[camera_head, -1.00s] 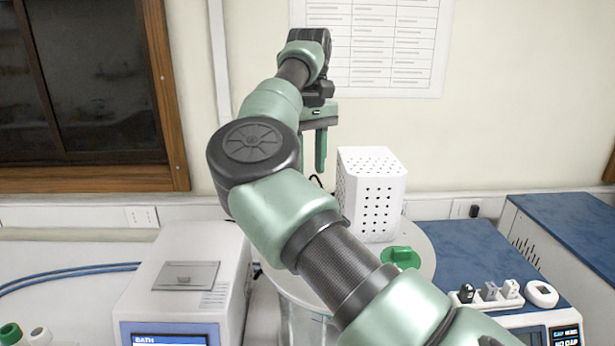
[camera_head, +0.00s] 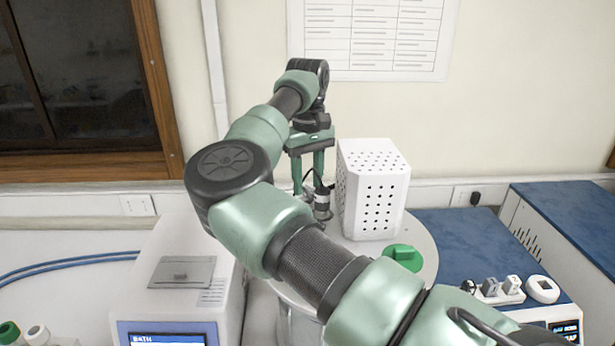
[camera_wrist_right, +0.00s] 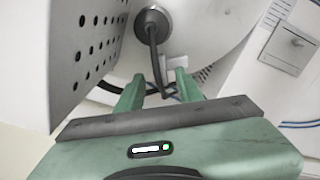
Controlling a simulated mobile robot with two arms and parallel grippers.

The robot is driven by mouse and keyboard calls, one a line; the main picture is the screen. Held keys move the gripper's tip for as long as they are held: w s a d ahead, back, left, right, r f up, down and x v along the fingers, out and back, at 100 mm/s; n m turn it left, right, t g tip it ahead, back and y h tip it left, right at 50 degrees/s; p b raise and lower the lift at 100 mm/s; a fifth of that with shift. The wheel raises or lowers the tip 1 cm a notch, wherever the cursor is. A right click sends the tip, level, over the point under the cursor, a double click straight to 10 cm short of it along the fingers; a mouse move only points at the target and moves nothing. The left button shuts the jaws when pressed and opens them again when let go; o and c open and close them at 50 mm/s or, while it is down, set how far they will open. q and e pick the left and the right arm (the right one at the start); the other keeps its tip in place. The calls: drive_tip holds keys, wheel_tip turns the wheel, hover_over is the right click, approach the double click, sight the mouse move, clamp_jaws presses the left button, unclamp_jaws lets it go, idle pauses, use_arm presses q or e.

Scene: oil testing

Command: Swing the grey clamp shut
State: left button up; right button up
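My right gripper (camera_head: 310,182) points down behind the left side of the white perforated box, with its two green fingers apart. In the right wrist view, the gripper (camera_wrist_right: 158,84) is open, and a black cable crosses the gap between its fingers. A round metal fitting (camera_head: 322,203) with this cable stands on the round lid beside the box; it also shows in the right wrist view (camera_wrist_right: 153,22). A small light-grey piece (camera_wrist_right: 176,62) lies near the right fingertip. I cannot tell for sure which part is the grey clamp, or how far it is swung. My left gripper is out of view.
The white perforated box (camera_head: 373,190) and a green knob (camera_head: 403,257) sit on the round lid (camera_head: 422,232). A white bath unit (camera_head: 180,265) stands left, and a blue-topped device (camera_head: 455,250) right. My right arm hides the lid's front. The wall is close behind.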

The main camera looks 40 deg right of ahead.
drive_tip(key=shift+s+a+r, duration=0.1)
drive_tip(key=shift+s+a, duration=0.05)
clamp_jaws()
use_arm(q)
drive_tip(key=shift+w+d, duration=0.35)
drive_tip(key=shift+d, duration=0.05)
